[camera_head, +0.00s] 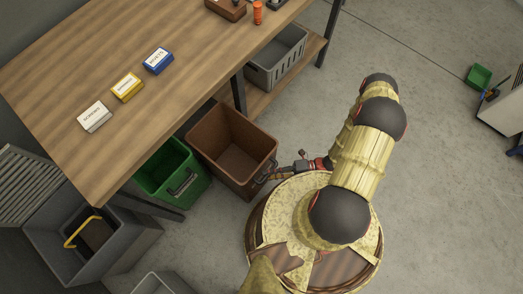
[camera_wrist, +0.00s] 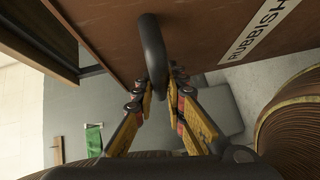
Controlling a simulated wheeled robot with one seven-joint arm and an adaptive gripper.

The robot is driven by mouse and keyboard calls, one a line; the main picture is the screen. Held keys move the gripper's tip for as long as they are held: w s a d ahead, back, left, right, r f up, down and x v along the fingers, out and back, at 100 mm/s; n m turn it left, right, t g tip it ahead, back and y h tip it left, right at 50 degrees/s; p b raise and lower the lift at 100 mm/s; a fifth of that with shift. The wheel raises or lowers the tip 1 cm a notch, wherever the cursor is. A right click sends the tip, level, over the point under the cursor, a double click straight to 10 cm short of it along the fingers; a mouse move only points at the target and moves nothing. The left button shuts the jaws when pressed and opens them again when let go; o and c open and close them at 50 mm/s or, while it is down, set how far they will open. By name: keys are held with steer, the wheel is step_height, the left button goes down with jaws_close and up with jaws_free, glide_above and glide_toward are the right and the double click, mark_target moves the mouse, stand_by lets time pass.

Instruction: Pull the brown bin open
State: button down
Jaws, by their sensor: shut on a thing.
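The brown bin (camera_head: 212,160) is an upright, open-topped box. In the head view it stands out from under the wooden table's edge, and its inside looks empty. In the wrist view its brown wall (camera_wrist: 110,25) carries a white label reading RUBBISH (camera_wrist: 258,32). A dark curved handle (camera_wrist: 152,50) stands out from that wall. My gripper (camera_wrist: 161,78) has its fingers on both sides of the handle and is shut on it. In the head view my gripper (camera_head: 268,177) is at the bin's right side, with the handle hard to make out.
A green bin (camera_head: 172,175) stands close on the left, and a grey bin (camera_head: 140,240) with a yellow handle beyond it. The wooden table (camera_head: 180,90) and its black leg (camera_head: 239,92) are behind. A grey crate (camera_head: 275,60) sits on the low shelf.

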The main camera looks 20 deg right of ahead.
steer(key=shift+s+d, duration=0.4)
steer(key=shift+s, duration=0.1)
steer(key=c, duration=1.8)
jaws_free()
steer(key=v, duration=1.2)
